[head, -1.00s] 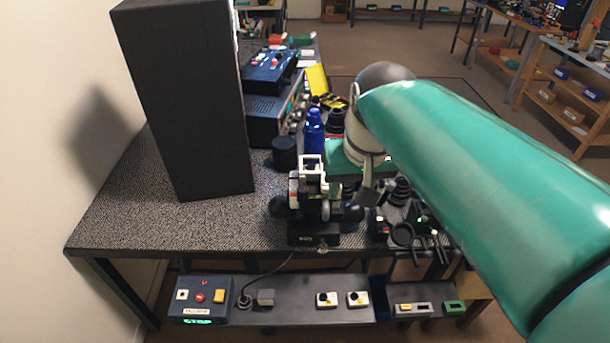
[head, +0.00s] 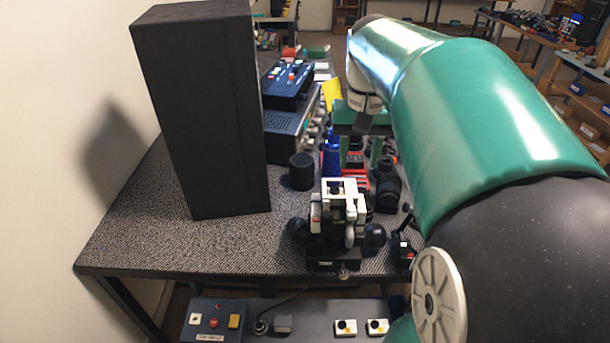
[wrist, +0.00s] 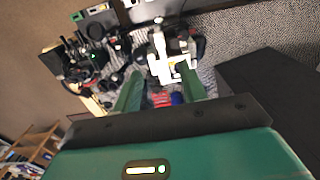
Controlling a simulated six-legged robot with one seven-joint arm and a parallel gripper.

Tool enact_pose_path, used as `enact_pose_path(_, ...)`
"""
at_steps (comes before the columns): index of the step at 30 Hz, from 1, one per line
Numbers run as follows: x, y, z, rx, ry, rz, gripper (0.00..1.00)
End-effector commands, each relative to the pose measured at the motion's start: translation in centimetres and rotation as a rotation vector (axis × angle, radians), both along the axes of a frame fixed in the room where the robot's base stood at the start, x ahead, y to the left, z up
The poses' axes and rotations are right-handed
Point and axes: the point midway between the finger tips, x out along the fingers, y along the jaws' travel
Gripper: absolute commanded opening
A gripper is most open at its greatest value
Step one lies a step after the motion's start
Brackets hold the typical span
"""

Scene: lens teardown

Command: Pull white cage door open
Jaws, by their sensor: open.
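The white cage (head: 345,188) stands upright on a small black machine (head: 335,240) near the front edge of the bench in the head view. I cannot tell its door apart from the rest of its frame, or whether the door is open. The cage also shows in the wrist view (wrist: 172,62), top centre. My gripper (head: 360,160) is green, with its fingers pointing down, and appears behind the cage in the head view. In the wrist view its two fingers (wrist: 160,85) are spread, with nothing held between them. The cage lies beyond the fingertips, apparently apart from them.
A tall black box (head: 205,115) stands on the bench at left. A black cylinder (head: 301,171), a blue bottle (head: 331,157) and a blue-topped instrument (head: 287,85) are behind the machine. Black lens parts (head: 388,190) lie to its right. The bench's left front is bare.

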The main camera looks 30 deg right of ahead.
Motion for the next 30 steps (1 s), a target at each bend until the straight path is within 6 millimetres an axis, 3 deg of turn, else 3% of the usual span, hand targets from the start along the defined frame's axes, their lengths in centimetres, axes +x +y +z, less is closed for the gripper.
enact_pose_path(8, -0.7, -0.3, -3.0, 0.002, 0.003, -0.009, 0.42)
enact_pose_path(21, -0.3, -0.1, -11.5, 0.002, 0.003, -0.006, 0.42)
enact_pose_path(30, 0.0, 0.0, -13.8, 0.001, 0.000, -0.004, 0.42)
